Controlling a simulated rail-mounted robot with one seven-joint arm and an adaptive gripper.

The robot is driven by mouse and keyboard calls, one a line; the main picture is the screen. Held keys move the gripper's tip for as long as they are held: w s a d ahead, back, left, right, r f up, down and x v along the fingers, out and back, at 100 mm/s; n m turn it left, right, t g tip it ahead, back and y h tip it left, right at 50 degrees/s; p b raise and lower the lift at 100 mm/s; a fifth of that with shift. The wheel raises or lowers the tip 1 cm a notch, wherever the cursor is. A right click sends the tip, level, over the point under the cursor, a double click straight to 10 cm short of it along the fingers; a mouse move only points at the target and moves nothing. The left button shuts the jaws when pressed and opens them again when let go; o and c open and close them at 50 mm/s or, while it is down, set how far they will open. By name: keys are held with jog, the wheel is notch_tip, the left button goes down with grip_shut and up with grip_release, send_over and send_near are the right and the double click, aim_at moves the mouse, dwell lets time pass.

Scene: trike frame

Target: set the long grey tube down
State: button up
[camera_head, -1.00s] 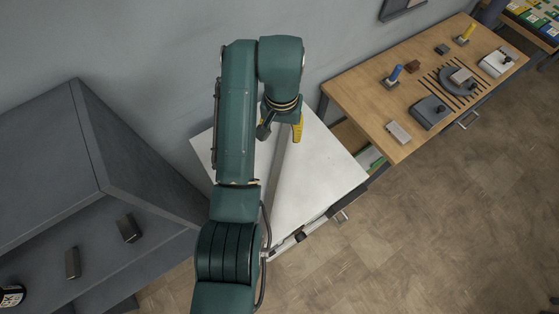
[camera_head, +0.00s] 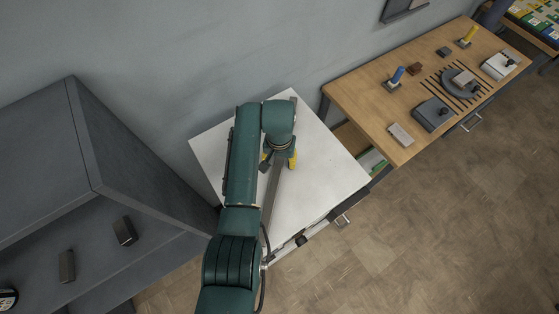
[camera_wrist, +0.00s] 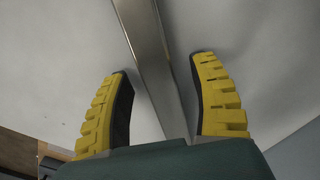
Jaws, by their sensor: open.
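The long grey tube (camera_head: 270,200) lies on the white tabletop (camera_head: 325,165), running lengthwise under my arm, which hides part of it. In the wrist view the tube (camera_wrist: 150,50) is a straight metallic bar passing between the fingers. My gripper (camera_head: 280,161) is over the tube, with its yellow fingers on either side. In the wrist view my gripper (camera_wrist: 165,66) is open, with a gap between each finger and the tube. I cannot tell how far the fingertips are above the tabletop.
A wooden table (camera_head: 350,95) on the right holds a blue-topped part (camera_head: 396,76), a dark grey block (camera_head: 431,113) and several other parts. A dark grey cabinet (camera_head: 130,170) stands close on the left. The white tabletop right of the tube is clear.

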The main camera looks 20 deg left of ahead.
grip_shut()
jog(key=shift+r, duration=0.1)
dwell(0.4)
